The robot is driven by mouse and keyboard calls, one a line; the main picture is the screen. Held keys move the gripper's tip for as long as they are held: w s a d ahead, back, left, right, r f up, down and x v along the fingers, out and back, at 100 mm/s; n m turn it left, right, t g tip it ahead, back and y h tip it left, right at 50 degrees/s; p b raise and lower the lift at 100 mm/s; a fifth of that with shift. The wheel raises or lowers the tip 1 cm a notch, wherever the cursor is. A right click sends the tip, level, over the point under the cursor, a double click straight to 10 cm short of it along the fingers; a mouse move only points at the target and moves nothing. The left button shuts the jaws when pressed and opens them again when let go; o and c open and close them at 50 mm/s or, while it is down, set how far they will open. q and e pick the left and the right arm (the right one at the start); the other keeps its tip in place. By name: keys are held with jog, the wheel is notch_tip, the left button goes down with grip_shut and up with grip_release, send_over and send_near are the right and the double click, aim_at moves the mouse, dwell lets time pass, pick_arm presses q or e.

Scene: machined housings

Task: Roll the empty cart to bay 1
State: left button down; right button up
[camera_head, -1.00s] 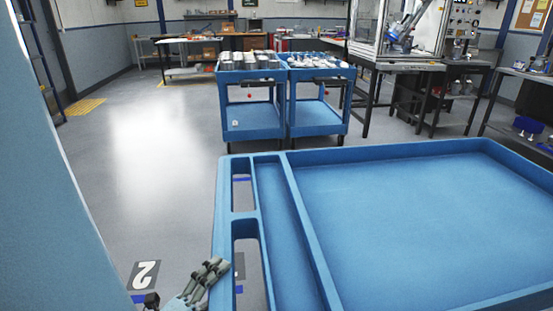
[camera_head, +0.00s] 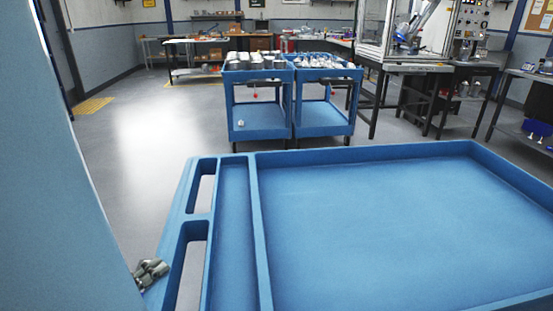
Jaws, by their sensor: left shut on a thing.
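The empty blue cart (camera_head: 262,215) fills the lower right of the head view. Its wide top tray is bare, with a narrow trough and two handle slots along its left side. My left gripper (camera_head: 150,272) is at the cart's left rim, near the lower handle slot, and is shut on that edge. The fingertips are partly hidden and cut by the blue surface at left. My right gripper is out of view. No bay 1 marking shows in the head view.
Two loaded blue carts, a left one (camera_head: 258,75) and a right one (camera_head: 325,74), stand side by side beyond the empty cart. A machine bench (camera_head: 418,67) stands at the back right. Grey floor (camera_head: 150,130) is open to the left of the loaded carts.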

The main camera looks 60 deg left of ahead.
pick_arm(q)
jog(key=shift+s+f, duration=0.1)
jog(key=shift+f, duration=0.05)
jog(key=c, duration=0.7)
grip_release()
jog(key=v, duration=1.2)
jog(key=shift+d, duration=0.1)
